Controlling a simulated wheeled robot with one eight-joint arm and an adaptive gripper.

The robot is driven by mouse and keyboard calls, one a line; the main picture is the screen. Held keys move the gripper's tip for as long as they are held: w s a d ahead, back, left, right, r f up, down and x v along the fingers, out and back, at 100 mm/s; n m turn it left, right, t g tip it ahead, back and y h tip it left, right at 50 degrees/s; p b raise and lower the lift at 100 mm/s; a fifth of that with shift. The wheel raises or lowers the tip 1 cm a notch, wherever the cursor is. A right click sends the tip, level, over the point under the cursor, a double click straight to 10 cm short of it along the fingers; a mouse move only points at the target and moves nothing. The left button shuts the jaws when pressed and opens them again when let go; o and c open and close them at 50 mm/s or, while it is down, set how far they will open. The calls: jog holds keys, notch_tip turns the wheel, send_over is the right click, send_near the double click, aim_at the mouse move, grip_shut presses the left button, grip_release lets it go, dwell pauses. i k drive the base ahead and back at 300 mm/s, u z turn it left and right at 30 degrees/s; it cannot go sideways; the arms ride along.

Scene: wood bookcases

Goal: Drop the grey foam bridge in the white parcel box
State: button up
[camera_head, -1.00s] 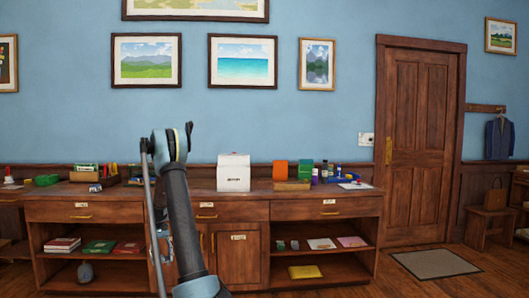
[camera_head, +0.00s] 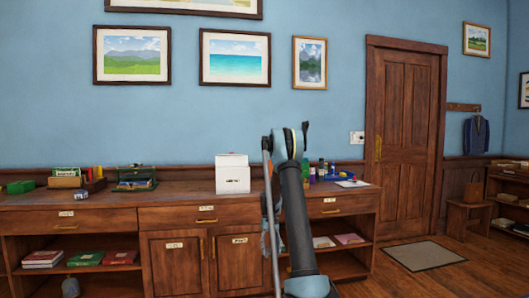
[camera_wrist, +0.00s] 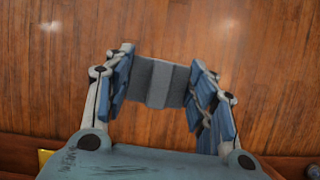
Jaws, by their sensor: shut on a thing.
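The grey foam bridge (camera_wrist: 157,82) is between the fingers of my gripper (camera_wrist: 160,86) in the wrist view. My gripper is shut on it, with a blue finger pad on each side. Wood surface lies behind it in that view. In the head view my arm rises in front of the bookcase, and the bridge cannot be made out there. The white parcel box (camera_head: 232,174) stands on the wooden counter, to the left of my arm.
The long wooden counter (camera_head: 110,203) has drawers and shelves below. A green-framed rack (camera_head: 134,178) and green box (camera_head: 20,187) stand to the left. Bottles (camera_head: 322,170) and a blue tray stand right of my arm. Counter around the white box looks clear.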

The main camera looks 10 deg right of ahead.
aim_at(233, 187)
jog(key=z, duration=0.4)
jog(key=i, duration=1)
jog(key=u, duration=0.05)
